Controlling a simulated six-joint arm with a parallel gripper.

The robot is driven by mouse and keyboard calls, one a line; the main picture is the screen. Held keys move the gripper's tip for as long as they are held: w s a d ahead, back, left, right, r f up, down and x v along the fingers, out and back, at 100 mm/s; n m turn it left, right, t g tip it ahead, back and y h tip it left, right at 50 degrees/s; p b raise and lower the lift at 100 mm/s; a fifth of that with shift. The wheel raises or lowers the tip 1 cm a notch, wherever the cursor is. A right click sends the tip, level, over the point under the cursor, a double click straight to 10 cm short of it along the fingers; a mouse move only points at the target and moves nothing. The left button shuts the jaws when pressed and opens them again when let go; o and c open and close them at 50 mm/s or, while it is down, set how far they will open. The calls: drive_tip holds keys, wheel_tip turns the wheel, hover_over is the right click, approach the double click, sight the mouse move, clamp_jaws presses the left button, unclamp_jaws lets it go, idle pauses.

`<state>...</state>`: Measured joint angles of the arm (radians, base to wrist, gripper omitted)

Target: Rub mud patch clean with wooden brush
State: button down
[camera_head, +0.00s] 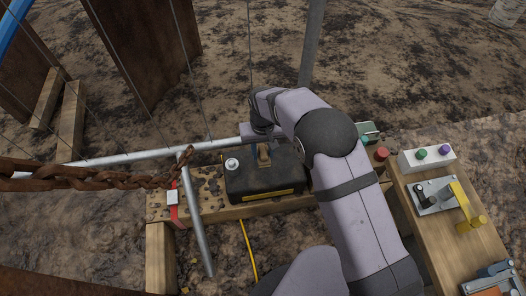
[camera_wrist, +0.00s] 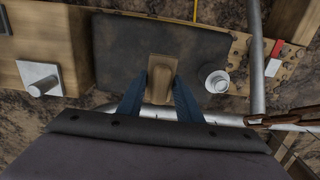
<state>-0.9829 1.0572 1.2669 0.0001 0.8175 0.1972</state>
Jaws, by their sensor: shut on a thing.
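My gripper (camera_wrist: 158,82) is shut on the wooden brush (camera_wrist: 160,74), a tan block between its two blue fingers. In the head view the gripper (camera_head: 263,150) is over the top of a black box with a yellow stripe (camera_head: 262,194). The box's dark top (camera_wrist: 115,48) fills the middle of the wrist view behind the brush. Its surface looks dusty and brownish, but no distinct mud patch edge can be made out. The brush's bristles are hidden, so I cannot tell whether they touch the box.
A white knob (camera_head: 232,164) stands on the box's left side. A rusty chain (camera_head: 95,178) and metal pipes (camera_head: 196,212) lie to the left. A wooden bench with a button box (camera_head: 425,157) and a yellow-handled clamp (camera_head: 459,200) is to the right.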

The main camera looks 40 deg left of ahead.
drive_tip(key=shift+r+p, duration=0.85)
drive_tip(key=shift+r, duration=0.5)
